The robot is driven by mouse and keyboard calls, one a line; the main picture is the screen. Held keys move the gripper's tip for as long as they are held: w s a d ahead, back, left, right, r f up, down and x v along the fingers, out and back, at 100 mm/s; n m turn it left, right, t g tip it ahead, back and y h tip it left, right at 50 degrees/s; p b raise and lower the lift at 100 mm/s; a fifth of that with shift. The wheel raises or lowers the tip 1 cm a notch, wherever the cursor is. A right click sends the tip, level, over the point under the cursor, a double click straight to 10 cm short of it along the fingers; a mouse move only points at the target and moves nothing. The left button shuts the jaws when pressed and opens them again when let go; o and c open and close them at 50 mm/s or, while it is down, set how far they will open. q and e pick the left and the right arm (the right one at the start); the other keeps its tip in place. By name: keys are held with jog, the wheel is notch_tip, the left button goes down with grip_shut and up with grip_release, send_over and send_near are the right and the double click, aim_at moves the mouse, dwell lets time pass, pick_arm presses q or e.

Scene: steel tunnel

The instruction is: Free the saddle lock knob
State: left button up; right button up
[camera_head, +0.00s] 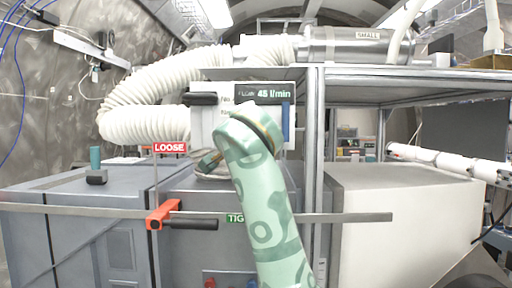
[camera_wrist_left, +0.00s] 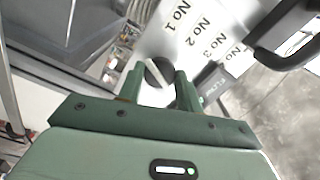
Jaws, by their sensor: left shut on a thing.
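My patterned green arm reaches up the middle of the head view and bends over at the wrist. I cannot tell from the head view which part this is. A red-orange clamp (camera_head: 162,214) with a black handle sits on the long metal rail (camera_head: 350,217). Its handle points right, towards a partly covered green "TIG…" label (camera_head: 235,218). A red "LOOSE" label (camera_head: 169,147) stands above.
A white panel with a "45 l/min" display (camera_head: 265,93) stands behind my wrist. A ribbed white hose (camera_head: 140,95) curves at left. A metal frame post (camera_head: 314,130) is close on the right. A black handle (camera_wrist_left: 285,50) and "No 1" to "No 3" labels (camera_wrist_left: 200,35) show in the wrist view.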

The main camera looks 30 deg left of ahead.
pick_arm(q)
jog(key=shift+w+f+n+b, duration=0.1)
jog(key=shift+f+n+b, duration=0.15)
jog(key=shift+n+b, duration=0.55)
jog(key=o, duration=1)
jog(key=shift+r, duration=0.1)
jog(key=p+v, duration=0.2)
jog(key=v, duration=1.4)
jog(key=shift+d, duration=0.15)
